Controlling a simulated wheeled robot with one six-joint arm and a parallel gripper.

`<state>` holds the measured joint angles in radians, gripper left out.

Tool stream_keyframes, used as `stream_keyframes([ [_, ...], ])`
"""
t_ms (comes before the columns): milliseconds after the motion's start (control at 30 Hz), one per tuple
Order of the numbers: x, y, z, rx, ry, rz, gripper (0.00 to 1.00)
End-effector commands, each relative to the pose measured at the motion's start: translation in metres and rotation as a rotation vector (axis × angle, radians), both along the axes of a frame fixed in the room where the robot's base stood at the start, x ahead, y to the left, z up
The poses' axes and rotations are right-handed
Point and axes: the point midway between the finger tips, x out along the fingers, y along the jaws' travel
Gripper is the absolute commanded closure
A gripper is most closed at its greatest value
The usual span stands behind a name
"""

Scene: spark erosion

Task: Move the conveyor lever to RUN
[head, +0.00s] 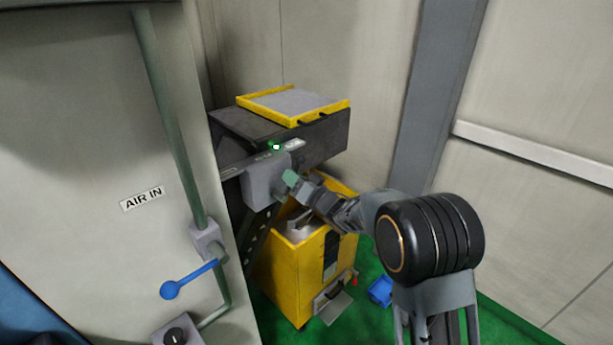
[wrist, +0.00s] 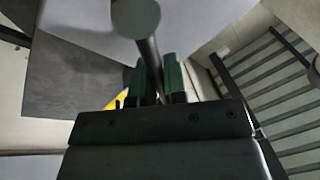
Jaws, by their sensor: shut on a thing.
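The conveyor's grey control box (head: 264,182) hangs on the side of the dark conveyor (head: 322,138) in the head view. A small green light (head: 276,147) glows above it. My gripper (head: 290,180) reaches the box from the right. In the wrist view, my gripper (wrist: 154,82) has its green fingers shut on the lever (wrist: 150,55), a thin grey rod with a round knob (wrist: 135,15). In the head view the lever is hidden behind my gripper, and I cannot read its position.
A yellow-rimmed tray (head: 292,104) rests on the conveyor. A yellow cabinet (head: 290,268) stands below. A blue bin (head: 381,291) is on the green floor. At left, a grey cabinet (head: 90,130) carries a pipe (head: 172,120) and a blue valve handle (head: 188,281).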

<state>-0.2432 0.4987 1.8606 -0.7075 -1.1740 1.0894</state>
Motion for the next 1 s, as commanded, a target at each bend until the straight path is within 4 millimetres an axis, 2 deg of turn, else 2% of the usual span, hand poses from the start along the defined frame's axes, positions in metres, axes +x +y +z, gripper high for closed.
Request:
stream_keyframes([
  [200,-0.0027,0.0090,0.0002,0.022,0.019,0.016,1.00],
  [567,-0.0027,0.0086,0.0000,0.026,0.023,0.016,1.00],
  [600,-0.0026,0.0084,0.0000,0.026,0.023,0.016,0.87],
  [800,-0.0024,0.0077,-0.0004,0.023,0.022,0.015,0.68],
  [867,-0.0024,0.0075,-0.0005,0.022,0.023,0.014,0.62],
  [1000,-0.0024,0.0074,-0.0006,0.022,0.022,0.014,0.62],
])
